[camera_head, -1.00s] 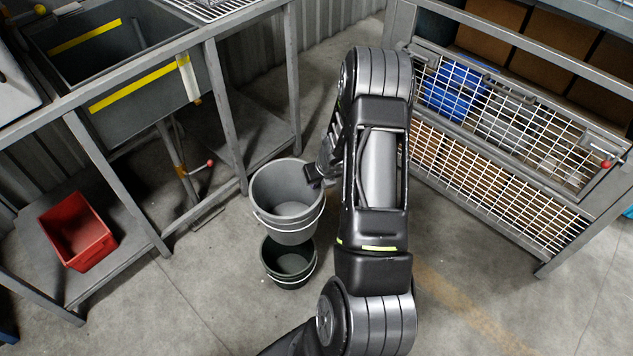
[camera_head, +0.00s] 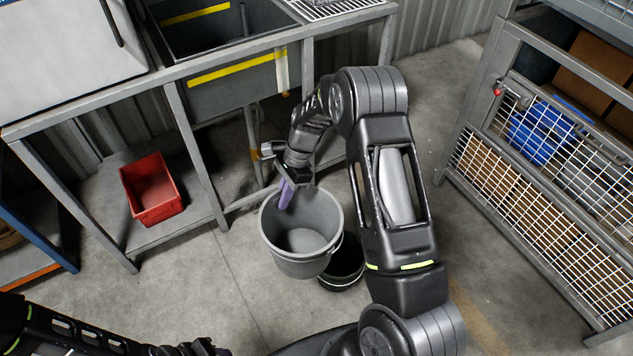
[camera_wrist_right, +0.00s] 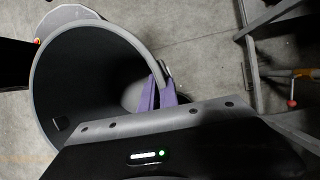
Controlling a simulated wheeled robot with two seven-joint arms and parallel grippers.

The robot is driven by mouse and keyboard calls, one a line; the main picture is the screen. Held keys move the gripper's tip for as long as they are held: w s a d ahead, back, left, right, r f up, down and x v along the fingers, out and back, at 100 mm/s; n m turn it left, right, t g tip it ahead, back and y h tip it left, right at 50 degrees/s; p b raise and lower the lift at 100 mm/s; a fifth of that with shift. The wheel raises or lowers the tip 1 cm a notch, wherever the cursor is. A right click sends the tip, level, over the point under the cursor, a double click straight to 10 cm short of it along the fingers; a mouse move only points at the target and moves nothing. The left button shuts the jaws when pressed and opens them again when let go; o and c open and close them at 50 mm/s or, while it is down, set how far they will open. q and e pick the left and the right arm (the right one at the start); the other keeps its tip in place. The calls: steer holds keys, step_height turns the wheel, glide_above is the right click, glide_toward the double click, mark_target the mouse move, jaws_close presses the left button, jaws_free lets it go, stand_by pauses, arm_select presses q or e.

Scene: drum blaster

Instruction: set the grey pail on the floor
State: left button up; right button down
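The grey pail (camera_head: 300,262) is in the middle of the head view, mouth up and slightly tilted. It overlaps the darker pail (camera_head: 343,272) behind it in the picture. My right gripper (camera_head: 286,194) is at the pail's far-left rim, its purple fingers close together there. In the right wrist view the fingers (camera_wrist_right: 160,94) pinch the rim of the pail (camera_wrist_right: 90,70), whose dark inside fills the left half. Whether its base touches the floor (camera_head: 215,290) is hard to tell. My left gripper (camera_head: 205,348) is partly cut off at the bottom edge; its fingers are unclear.
A red bin (camera_head: 152,188) sits on the low shelf of the sink bench (camera_head: 185,230) at left. A mesh-sided cage (camera_head: 540,150) stands at right. Bare floor lies in front of and left of the pail.

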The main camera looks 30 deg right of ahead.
mark_target(268, 204)
steer(key=s+a+r+n+g+h, duration=0.1)
steer(key=a+r+n, duration=0.1)
steer(key=n, duration=0.3)
steer(key=s+a+r+n+g+h+p, duration=0.1)
steer(key=s+a+r+n+h, duration=0.1)
steer(key=n, duration=0.4)
steer(key=s+a+r+n+g+h+p, duration=0.1)
steer(key=a+r+n+g, duration=0.1)
steer(key=n, duration=0.3)
steer(key=shift+s+r+n+h, duration=0.25)
steer(key=shift+n+h, duration=0.15)
steer(key=shift+d+r+n+h, duration=0.1)
steer(key=shift+r+n+h, duration=0.4)
steer(key=shift+n, duration=0.6)
steer(key=shift+w, duration=0.1)
